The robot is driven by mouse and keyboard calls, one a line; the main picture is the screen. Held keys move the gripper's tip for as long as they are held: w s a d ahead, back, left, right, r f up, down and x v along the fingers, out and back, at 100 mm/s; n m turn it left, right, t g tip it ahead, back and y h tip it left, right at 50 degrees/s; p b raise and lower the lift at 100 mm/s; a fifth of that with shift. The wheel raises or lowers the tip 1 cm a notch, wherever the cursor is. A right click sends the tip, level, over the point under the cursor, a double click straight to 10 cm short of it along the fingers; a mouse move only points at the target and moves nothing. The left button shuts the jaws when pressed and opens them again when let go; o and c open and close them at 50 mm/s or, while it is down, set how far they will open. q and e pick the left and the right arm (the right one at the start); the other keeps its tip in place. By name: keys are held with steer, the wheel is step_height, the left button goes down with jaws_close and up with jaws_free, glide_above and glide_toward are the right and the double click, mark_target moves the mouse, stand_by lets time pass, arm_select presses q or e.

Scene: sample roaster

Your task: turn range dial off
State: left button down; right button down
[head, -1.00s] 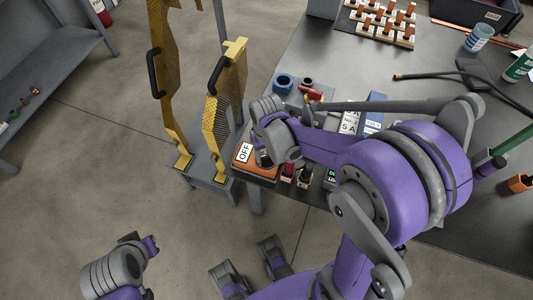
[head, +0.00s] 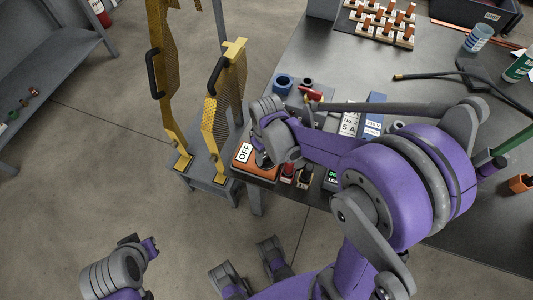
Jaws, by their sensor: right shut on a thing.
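An orange box (head: 243,169) with a white OFF label (head: 244,153) sits at the table's near left corner. My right gripper (head: 264,160) reaches down over this box, just right of the label. It is shut on what appears to be the range dial, which is mostly hidden beneath the gripper and wrist. I cannot read the dial's pointing direction. My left gripper (head: 146,243) hangs over the floor at the lower left, well away from the table, and its opening is unclear.
Yellow mesh guards (head: 226,95) with black handles stand left of the box. Red and tan small parts (head: 288,171) and a display (head: 331,179) lie close to its right. A blue ring (head: 283,83) and red-handled valve (head: 312,95) are behind.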

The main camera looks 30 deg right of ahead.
mark_target(266, 156)
steer(key=shift+c, duration=1.2)
jaws_free()
step_height(266, 156, up, 11)
steer(key=p, duration=0.2)
steer(key=s+a+r+m+t+p, duration=0.2)
steer(key=s+r+t+p, duration=0.3)
steer(key=s+r+p, duration=0.2)
steer(key=shift+s+a+r, duration=0.35)
steer(key=shift+s, duration=0.7)
